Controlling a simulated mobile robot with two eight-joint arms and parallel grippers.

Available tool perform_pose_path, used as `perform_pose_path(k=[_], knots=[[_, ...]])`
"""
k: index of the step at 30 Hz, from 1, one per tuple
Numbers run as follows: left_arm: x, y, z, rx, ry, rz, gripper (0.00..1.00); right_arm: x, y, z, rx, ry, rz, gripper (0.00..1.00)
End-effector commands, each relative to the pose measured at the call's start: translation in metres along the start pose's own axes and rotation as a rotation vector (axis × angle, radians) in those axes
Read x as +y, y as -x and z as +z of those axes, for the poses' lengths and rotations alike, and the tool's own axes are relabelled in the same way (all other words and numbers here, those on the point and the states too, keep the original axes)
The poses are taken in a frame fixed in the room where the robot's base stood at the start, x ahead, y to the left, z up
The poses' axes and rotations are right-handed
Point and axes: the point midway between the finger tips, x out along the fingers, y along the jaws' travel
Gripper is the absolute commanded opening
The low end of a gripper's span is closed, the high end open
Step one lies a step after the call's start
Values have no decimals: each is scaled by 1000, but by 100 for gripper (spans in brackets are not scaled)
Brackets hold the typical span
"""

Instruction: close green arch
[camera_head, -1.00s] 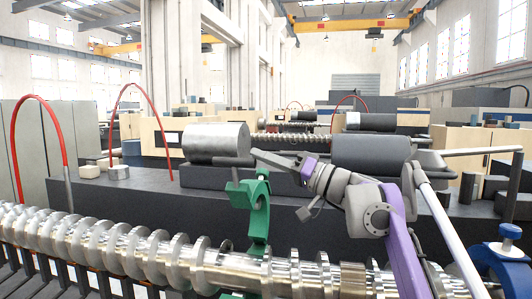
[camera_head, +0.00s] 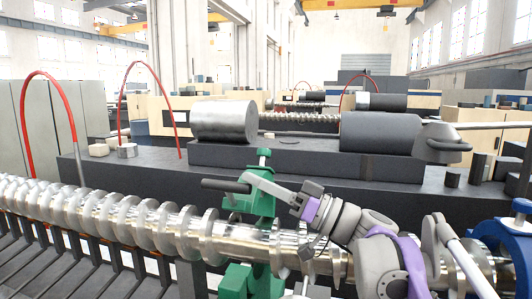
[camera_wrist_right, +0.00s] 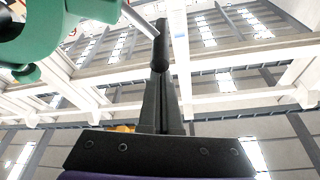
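The green arch (camera_head: 262,203) stands raised behind the shiny screw shaft (camera_head: 150,225), whose surface shows uncovered in front of it. Its green base (camera_head: 250,281) shows below the shaft. A dark bar handle (camera_head: 224,185) sticks out to the left beside the arch. My right gripper (camera_head: 247,180) is at the handle's right end. In the right wrist view, the dark handle (camera_wrist_right: 160,45) is at the tips of the gripper's fingers (camera_wrist_right: 160,85), with green parts (camera_wrist_right: 60,25) at upper left. The fingers overlap in view, so their grip is unclear. My left gripper is not in view.
A blue arch (camera_head: 507,235) stands at the right end of the shaft. Behind are a dark bench (camera_head: 110,180), a silver cylinder (camera_head: 224,120), a dark cylinder (camera_head: 378,133) and red hoses (camera_head: 70,110). Dark slats (camera_head: 60,275) lie below the shaft at left.

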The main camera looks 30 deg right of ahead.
Motion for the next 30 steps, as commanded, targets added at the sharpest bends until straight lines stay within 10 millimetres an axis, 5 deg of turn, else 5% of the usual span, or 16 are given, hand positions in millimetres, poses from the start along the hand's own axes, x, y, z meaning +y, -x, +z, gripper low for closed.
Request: perform_pose_path(k=[6, 12, 30], knots=[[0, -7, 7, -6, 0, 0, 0, -16, 19, 54, -1, 136, -50, 0], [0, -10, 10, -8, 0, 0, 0, -22, 30, 84, 0, 294, -105, 0], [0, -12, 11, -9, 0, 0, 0, -24, 35, 101, 0, 391, -137, 0]])
